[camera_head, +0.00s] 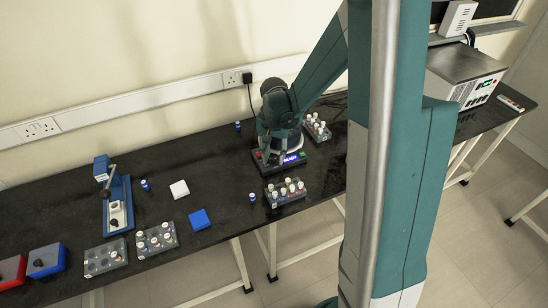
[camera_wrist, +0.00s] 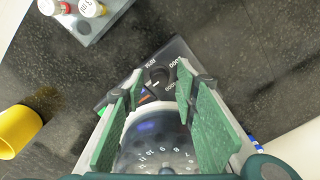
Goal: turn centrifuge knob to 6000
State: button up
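The centrifuge has a dark base (camera_head: 267,167) with a lit blue display (camera_head: 291,158) in the head view, where my arm hides most of it. In the wrist view its black panel (camera_wrist: 183,47) carries a dark round knob (camera_wrist: 160,75) with printed numbers around it. A clear round lid or rotor cover (camera_wrist: 155,140) with numbers lies nearer the camera. My gripper (camera_wrist: 160,88) is open, its green finger pads apart, with the knob between or just beyond the fingertips. I cannot tell whether either finger touches the knob. The knob's exact setting is too small to read.
Vial racks stand close in front (camera_head: 286,192) and behind right (camera_head: 317,128) of the centrifuge. A yellow cup (camera_wrist: 17,130) shows in the wrist view. Bare black bench (camera_head: 225,165) lies to the left.

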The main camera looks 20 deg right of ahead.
aim_at(274, 159)
notch_tip(274, 159, up, 11)
jog(key=shift+r, duration=0.2)
dwell(0.6)
jog(key=shift+r, duration=0.1)
dwell(0.4)
jog(key=s+a+r+n+t, duration=0.3)
jog(key=s+r, duration=0.3)
jog(key=s, duration=0.5)
jog(key=s+a+r+n+t, duration=0.4)
jog(key=s+a+r+n, duration=0.1)
jog(key=s, duration=0.7)
jog(key=shift+s+a+r, duration=0.25)
jog(key=shift+a+r, duration=0.3)
jog(key=shift+a, duration=0.1)
jog(key=shift+c, duration=0.3)
dwell(1.5)
